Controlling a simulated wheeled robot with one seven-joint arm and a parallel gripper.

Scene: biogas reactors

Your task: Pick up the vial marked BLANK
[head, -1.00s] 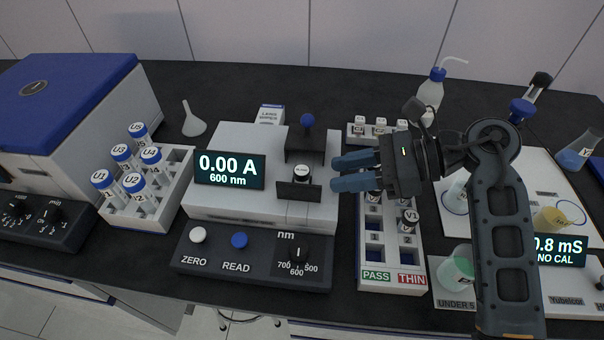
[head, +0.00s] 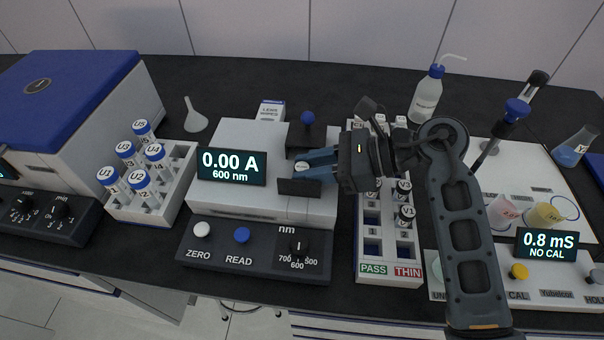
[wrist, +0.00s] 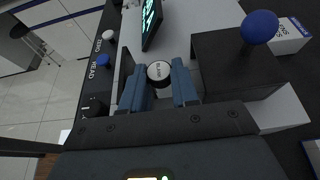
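The vial marked BLANK (wrist: 159,71) has a white top with a dark rim and stands upright in the sample well of the photometer (head: 245,143). In the head view the vial (head: 301,167) is mostly hidden by my fingers and a dark plate. My gripper (wrist: 161,84) is open, with one blue finger on each side of the vial's cap. Whether the fingers touch it I cannot tell. In the head view my gripper (head: 306,164) reaches in from the right.
A black block with a blue knob (head: 307,119) stands right behind the vial. A rack of blue-capped tubes (head: 180,170) is at left. Beakers and a conductivity meter (head: 546,244) are at right.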

